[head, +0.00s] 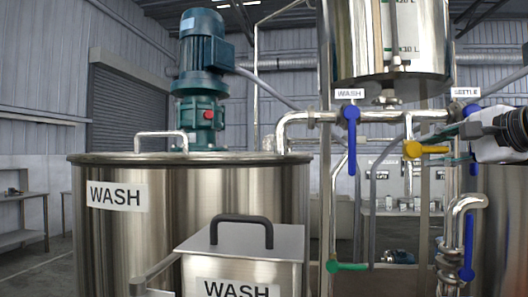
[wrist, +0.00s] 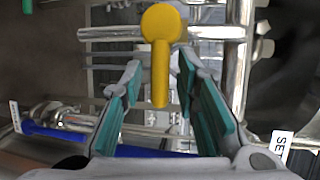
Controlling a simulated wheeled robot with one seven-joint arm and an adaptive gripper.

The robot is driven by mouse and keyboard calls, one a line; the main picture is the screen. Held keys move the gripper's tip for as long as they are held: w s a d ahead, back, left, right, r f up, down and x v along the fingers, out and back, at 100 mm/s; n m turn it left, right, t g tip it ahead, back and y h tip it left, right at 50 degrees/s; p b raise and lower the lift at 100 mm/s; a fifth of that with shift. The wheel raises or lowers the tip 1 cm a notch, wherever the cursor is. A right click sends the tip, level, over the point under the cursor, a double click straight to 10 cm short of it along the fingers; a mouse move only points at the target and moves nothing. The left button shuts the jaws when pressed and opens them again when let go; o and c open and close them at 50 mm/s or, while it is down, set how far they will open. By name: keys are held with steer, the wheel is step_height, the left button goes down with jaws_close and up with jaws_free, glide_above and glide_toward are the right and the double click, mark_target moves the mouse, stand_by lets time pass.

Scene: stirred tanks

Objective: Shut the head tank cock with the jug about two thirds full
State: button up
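The steel head tank (head: 360,40) hangs at the top right in the head view, with a level strip on its front. Below it, a yellow cock (head: 412,149) sits on the pipework, its lever pointing right toward my gripper. My gripper (head: 438,147) is open around this lever. In the wrist view, the yellow lever (wrist: 160,75) lies between the two teal-padded fingers (wrist: 158,75), with a gap visible on each side. I cannot make out the jug or its level in either view.
Blue-handled valves labelled WASH (head: 351,125) and SETTLE (head: 471,110) flank the yellow cock. A green lever (head: 347,267) and another blue lever (head: 467,250) are lower. The large WASH tank (head: 130,230) with its motor (head: 202,60) and a handled steel box (head: 245,240) fill the left and front.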

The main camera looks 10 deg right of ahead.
steer(key=v, duration=1.2)
steer(key=shift+f, duration=0.15)
stand_by(0.3)
steer(key=a+f+n+g+y, duration=0.2)
steer(key=a+f+n+g, duration=0.45)
steer(key=a+f, duration=0.85)
steer(key=s+a+f+n+g+h, duration=0.2)
steer(key=s+f+n, duration=0.3)
steer(key=f, duration=0.4)
steer(key=s+a+f+n+g+h, duration=0.2)
steer(key=s+a+f+n, duration=0.2)
steer(key=f, duration=0.5)
steer(key=shift+s+a+n, duration=0.35)
steer(key=shift+s+n, duration=0.5)
